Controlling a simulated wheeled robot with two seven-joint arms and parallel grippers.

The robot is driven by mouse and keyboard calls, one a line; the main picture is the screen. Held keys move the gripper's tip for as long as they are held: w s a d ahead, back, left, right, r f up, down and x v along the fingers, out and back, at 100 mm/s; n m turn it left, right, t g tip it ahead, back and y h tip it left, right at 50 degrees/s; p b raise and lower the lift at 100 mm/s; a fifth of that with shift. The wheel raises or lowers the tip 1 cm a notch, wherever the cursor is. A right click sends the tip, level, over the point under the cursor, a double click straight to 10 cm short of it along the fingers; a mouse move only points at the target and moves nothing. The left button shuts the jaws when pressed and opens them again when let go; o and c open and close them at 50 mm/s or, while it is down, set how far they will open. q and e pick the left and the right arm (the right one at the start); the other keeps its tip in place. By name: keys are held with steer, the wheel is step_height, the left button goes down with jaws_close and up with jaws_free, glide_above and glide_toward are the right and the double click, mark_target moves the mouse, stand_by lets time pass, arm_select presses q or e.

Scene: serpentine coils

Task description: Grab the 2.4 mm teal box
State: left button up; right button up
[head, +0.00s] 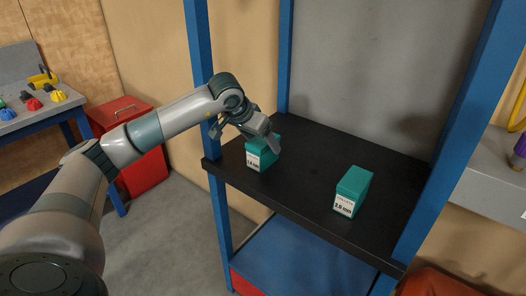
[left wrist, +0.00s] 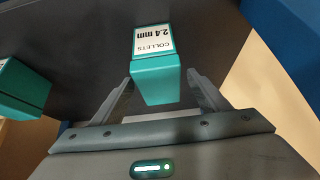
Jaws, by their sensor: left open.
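The teal box labelled 2.4 mm (left wrist: 157,78) lies between the two open fingers of my left gripper (left wrist: 158,98) in the left wrist view, with a gap on each side. In the head view the same box (head: 263,158) stands on the black shelf, at its left part, its upper right partly hidden by my left gripper (head: 262,139). A second teal box (head: 352,192) with a similar white label stands to the right on the same shelf; the label seems to read 2.8 mm. My right gripper is not in view.
The black shelf (head: 297,203) sits in a blue-posted rack (head: 202,60). Posts stand at its left and right. Another teal box (left wrist: 22,88) shows at the left wrist view's left edge. A red cabinet (head: 142,172) and a bench with coloured parts (head: 28,112) are at left.

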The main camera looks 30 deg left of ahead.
arm_select(q)
steer(key=shift+w+d+f+p, duration=0.1)
steer(key=shift+w+f+p, duration=0.35)
steer(key=shift+f, duration=0.1)
steer(key=shift+p+x, duration=0.35)
steer(key=shift+x, duration=0.75)
steer(key=shift+w+f, duration=0.4)
steer(key=shift+f, duration=0.2)
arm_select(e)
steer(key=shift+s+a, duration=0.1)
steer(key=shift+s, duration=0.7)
arm_select(q)
steer(key=shift+c, duration=0.6)
steer(key=c, duration=1.2)
steer(key=shift+r, duration=0.2)
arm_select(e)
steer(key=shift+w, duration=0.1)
